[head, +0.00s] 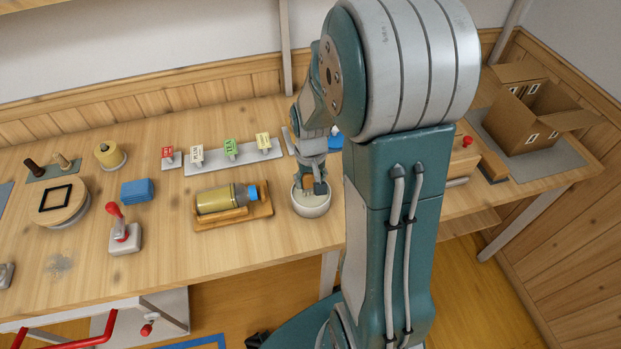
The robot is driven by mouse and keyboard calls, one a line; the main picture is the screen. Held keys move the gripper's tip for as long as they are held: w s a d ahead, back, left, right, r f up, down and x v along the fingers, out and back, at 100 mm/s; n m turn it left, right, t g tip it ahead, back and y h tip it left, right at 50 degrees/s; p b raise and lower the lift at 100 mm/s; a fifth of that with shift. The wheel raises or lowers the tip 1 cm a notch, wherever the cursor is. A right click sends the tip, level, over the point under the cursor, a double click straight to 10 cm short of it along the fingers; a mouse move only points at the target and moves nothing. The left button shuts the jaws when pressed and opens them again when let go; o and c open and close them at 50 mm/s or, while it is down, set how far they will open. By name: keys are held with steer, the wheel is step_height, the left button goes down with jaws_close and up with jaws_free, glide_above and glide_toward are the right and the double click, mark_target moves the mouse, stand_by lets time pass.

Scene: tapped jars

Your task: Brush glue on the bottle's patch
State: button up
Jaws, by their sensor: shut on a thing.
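The bottle (215,200), yellowish with a blue cap at its right end, lies on its side in a wooden cradle (235,217). I cannot make out its patch clearly. A pale round pot (311,207) stands just right of the cradle. My gripper (313,187) points down over the pot's mouth, at or inside its rim, to the right of the bottle. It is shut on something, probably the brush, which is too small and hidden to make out. The pot's contents are also hidden.
Small coloured signs (231,147) stand on a strip behind the bottle. My arm hides the middle of the bench.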

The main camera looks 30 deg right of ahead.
steer(key=shift+f, duration=0.4)
stand_by(1.2)
steer(key=shift+r, duration=3.55)
steer(key=shift+s, duration=0.1)
